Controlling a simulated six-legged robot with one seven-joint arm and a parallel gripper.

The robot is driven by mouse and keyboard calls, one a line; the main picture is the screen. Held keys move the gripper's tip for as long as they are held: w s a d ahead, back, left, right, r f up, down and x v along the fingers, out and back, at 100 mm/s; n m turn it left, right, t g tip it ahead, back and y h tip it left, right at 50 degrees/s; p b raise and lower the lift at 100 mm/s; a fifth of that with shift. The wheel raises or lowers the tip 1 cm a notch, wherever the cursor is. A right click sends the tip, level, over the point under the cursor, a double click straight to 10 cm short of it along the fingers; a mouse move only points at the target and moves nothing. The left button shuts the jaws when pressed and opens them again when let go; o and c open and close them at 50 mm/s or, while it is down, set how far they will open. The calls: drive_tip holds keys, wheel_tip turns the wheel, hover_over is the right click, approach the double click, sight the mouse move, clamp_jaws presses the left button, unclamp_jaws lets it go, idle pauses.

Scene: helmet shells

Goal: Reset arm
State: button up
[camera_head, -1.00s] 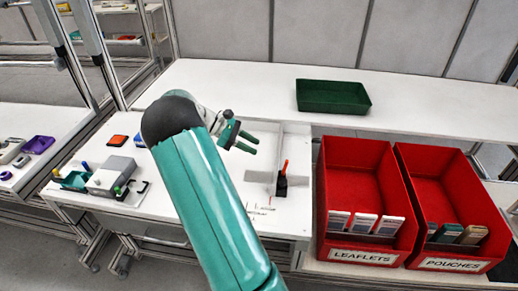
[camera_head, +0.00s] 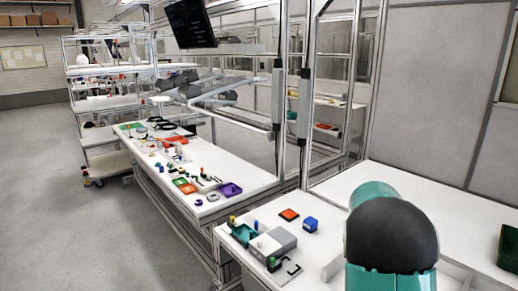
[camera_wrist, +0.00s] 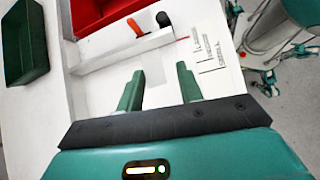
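My gripper (camera_wrist: 160,92) shows in the wrist view with its two green fingers spread apart and nothing between them. It hangs over the white bench top (camera_wrist: 105,88). A tool with an orange handle (camera_wrist: 135,27) and a black part lies beyond the fingertips, apart from them. In the head view only the rounded dark and teal part of my arm shows, at the lower right. My gripper is hidden or out of frame there.
A red bin (camera_wrist: 105,8) and a dark green tray (camera_wrist: 25,45) lie beyond and left of my gripper. In the head view, a grey box (camera_head: 272,243), a blue block (camera_head: 310,224) and an orange pad (camera_head: 289,214) sit on the near bench. A long bench (camera_head: 250,172) with several parts runs left.

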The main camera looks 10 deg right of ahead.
drive_tip(key=s+a+r+m+t+y, duration=0.1)
drive_tip(key=s+a+r+t, duration=0.2)
drive_tip(key=a, duration=0.8)
drive_tip(key=s+a+r+m+t+y, duration=0.1)
drive_tip(key=s+a+r+t, duration=0.3)
drive_tip(key=a, duration=0.7)
drive_tip(key=s+a+r+m+t+y, duration=0.2)
drive_tip(key=s+a+r+t, duration=0.1)
drive_tip(key=a, duration=0.9)
drive_tip(key=s+t, duration=0.1)
drive_tip(key=t, duration=0.1)
drive_tip(key=shift+r+t+y, duration=0.2)
drive_tip(key=shift+t+y, duration=0.1)
drive_tip(key=shift+s+d, duration=0.2)
